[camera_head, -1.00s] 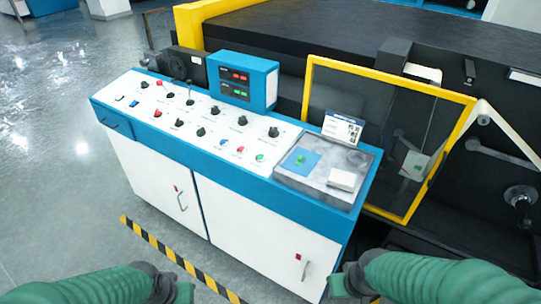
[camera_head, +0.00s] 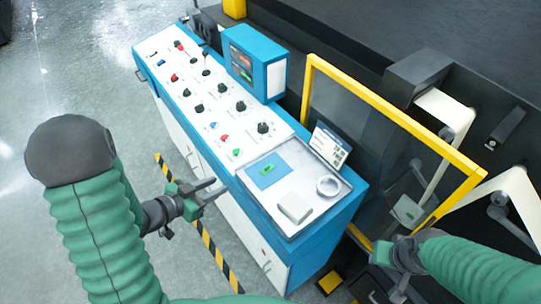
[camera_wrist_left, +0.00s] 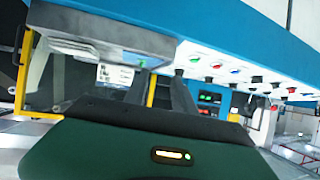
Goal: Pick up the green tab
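The green tab (camera_head: 267,170) is a small green piece on a blue square pad (camera_head: 272,176), in the grey tray (camera_head: 304,226) at the near end of the control desk. A small green spot, likely the tab, shows in the left wrist view (camera_wrist_left: 142,63). My left gripper (camera_head: 213,190) is beside the desk's front edge, left of the tray and apart from the tab. Its two dark fingers stand apart with nothing between them in the left wrist view (camera_wrist_left: 160,88). My right gripper (camera_head: 388,291) is low at the right, apart from the desk; its opening is unclear.
The tray also holds a white block (camera_head: 295,207) and a pale ring (camera_head: 328,187). A tilted card (camera_head: 329,146) stands at its back edge. Knobs and buttons (camera_head: 213,103) cover the rest of the desk. A yellow-framed guard (camera_head: 393,113) stands behind.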

